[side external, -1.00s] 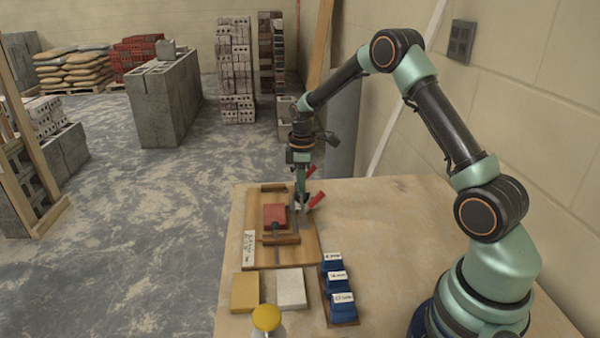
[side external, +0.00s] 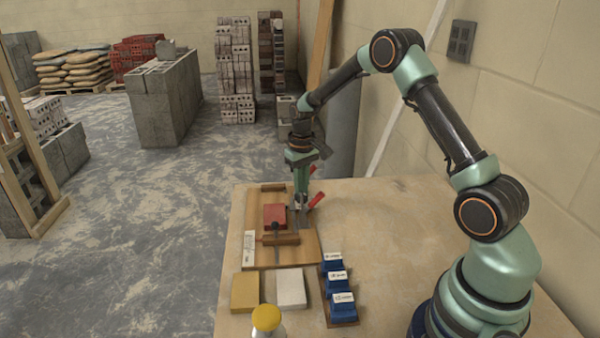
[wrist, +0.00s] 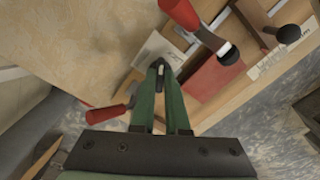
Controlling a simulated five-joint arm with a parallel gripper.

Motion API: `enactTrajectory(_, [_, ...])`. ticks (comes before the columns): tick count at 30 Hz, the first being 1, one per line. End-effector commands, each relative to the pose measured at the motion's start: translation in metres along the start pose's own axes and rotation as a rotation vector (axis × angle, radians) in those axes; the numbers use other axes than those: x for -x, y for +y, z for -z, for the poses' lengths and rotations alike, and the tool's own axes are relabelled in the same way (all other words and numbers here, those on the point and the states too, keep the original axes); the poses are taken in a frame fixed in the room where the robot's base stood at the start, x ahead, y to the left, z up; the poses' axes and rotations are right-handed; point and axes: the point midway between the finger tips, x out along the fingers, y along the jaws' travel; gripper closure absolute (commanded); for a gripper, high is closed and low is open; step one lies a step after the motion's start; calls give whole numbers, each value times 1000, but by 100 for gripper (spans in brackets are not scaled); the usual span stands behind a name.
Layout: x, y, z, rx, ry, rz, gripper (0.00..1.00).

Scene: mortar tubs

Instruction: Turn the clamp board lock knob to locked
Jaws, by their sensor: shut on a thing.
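The wooden clamp board (side external: 250,210) lies at the table's far left edge. A red block (side external: 274,213) sits on it, under a black-tipped clamp (side external: 275,227). My gripper (side external: 302,205) points down at the board's right side, just right of the red block. In the wrist view my gripper (wrist: 159,72) has its green fingers close together around a small dark knob with a pale mark (wrist: 161,71), which seems to be the lock knob. The fingers hide most of it. A pale plate (wrist: 152,50) lies beside it. The knob's exact setting cannot be told.
A yellow block (side external: 245,292), a white block (side external: 291,288) and blue labelled bins (side external: 339,282) are in front. The table's right side is clear.

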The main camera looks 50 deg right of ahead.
Motion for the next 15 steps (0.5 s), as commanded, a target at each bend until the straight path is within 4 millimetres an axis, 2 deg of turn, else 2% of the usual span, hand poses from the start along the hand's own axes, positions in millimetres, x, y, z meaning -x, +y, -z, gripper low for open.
enactTrajectory(15, [2,0,0,-428,0,0,100])
